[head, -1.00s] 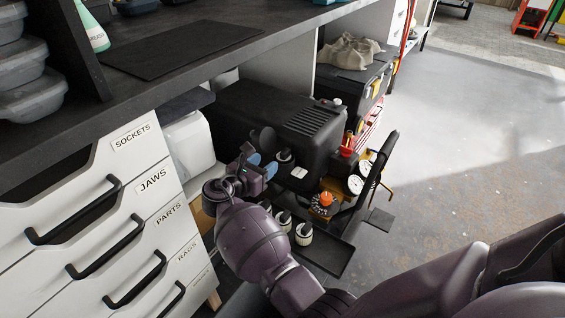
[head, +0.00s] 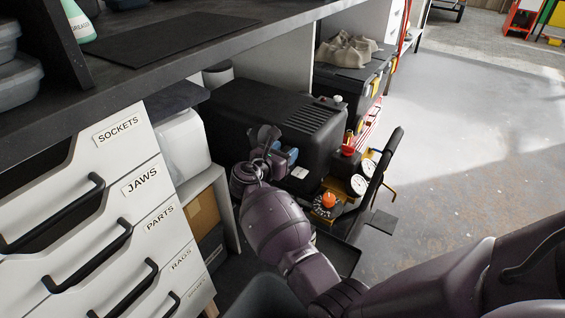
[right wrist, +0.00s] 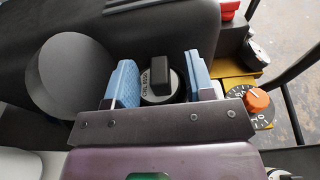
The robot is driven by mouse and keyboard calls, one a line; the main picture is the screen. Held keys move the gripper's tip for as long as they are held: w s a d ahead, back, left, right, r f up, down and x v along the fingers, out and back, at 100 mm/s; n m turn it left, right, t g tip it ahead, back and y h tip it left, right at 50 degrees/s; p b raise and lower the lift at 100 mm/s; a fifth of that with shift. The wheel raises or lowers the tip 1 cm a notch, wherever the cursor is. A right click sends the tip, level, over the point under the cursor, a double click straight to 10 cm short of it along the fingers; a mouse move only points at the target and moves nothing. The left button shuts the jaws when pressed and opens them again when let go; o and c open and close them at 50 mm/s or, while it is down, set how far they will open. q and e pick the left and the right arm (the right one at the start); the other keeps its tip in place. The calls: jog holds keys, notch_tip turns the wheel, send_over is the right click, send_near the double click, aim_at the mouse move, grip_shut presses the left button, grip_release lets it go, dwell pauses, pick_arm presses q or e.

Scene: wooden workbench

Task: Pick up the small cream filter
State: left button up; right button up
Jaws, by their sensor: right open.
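My right gripper (head: 279,154) is open above the near side of the black compressor (head: 250,112); its blue fingertips also show in the right wrist view (right wrist: 161,80). Between the fingers, with gaps at both sides, is a round part with a black grip and a pale lettered rim (right wrist: 158,78). I cannot tell whether this part is the small cream filter. In the head view now, my right arm hides it and the tray spot below. A pale ribbed edge (right wrist: 283,174) shows at the lower right of the wrist view. My left gripper is not in view.
An orange knob (head: 329,200), gauges (head: 358,185) and a black handle (head: 386,165) stand right of the gripper. A dark round disc (right wrist: 70,77) is left of the fingers. The bench top (head: 150,55) overhangs the left; drawers (head: 80,215) stand in front.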

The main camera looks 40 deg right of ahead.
grip_shut()
jog(key=shift+r, duration=0.1)
